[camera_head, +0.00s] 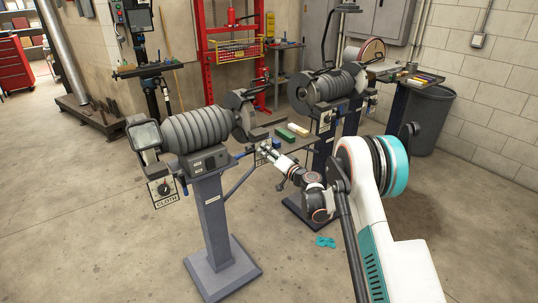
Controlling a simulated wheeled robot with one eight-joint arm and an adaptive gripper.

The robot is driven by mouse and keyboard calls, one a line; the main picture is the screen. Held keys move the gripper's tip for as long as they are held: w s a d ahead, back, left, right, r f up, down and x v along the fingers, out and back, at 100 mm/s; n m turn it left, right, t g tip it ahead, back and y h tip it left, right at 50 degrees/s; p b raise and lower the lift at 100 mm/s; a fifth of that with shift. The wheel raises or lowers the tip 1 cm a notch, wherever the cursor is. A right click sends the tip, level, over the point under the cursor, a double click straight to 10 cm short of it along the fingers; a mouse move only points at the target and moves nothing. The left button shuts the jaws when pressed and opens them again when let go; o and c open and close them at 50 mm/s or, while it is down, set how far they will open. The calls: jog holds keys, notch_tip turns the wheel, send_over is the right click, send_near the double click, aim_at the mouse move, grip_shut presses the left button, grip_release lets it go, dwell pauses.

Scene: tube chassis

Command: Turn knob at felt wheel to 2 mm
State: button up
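A grey ribbed buffing machine (208,130) stands on a pedestal in the front left. A label plate (261,158) hangs at its right end, close to my gripper; its text is too small to read, and the knob there is mostly hidden. My gripper (268,151) points left toward this plate. I cannot tell whether it touches a knob or whether its fingers are open. A second plate (162,193) at the machine's left end reads CLOTH and carries a dark round knob (164,188). A dark wheel guard (243,110) sits above the right end.
A second ribbed machine (328,88) stands behind, with its own plates. A small shelf (296,144) beside my gripper holds a green block (285,134) and a pale block (298,129). The front left floor is clear.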

jog(key=v, duration=1.2)
